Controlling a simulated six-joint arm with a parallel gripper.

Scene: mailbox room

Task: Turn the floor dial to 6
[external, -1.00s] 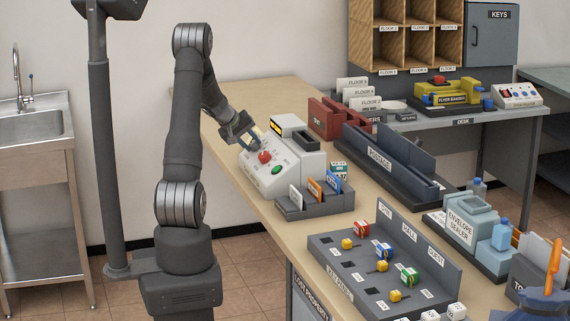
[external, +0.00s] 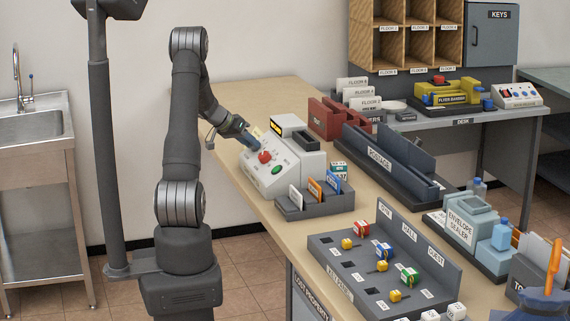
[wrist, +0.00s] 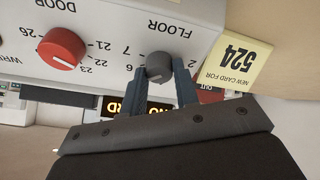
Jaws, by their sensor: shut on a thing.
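The floor dial (wrist: 159,66) is a dark grey knob below the upside-down FLOOR label on the white machine (wrist: 105,50). My gripper (wrist: 160,74) is shut on the dial, one blue-grey finger on each side. Printed numbers, including 2, 6 and 7, stand around it. I cannot tell clearly which number the dial points to. In the external view my gripper (external: 252,140) reaches down to the machine (external: 262,184) and hides the dial.
Beside the floor dial is a red door dial (wrist: 62,48). A yellow card (wrist: 235,62) reading 524 lies close to the gripper. A green button (external: 276,170) and a grey card rack (external: 316,206) are nearby. Bare table (external: 250,95) lies behind the machine.

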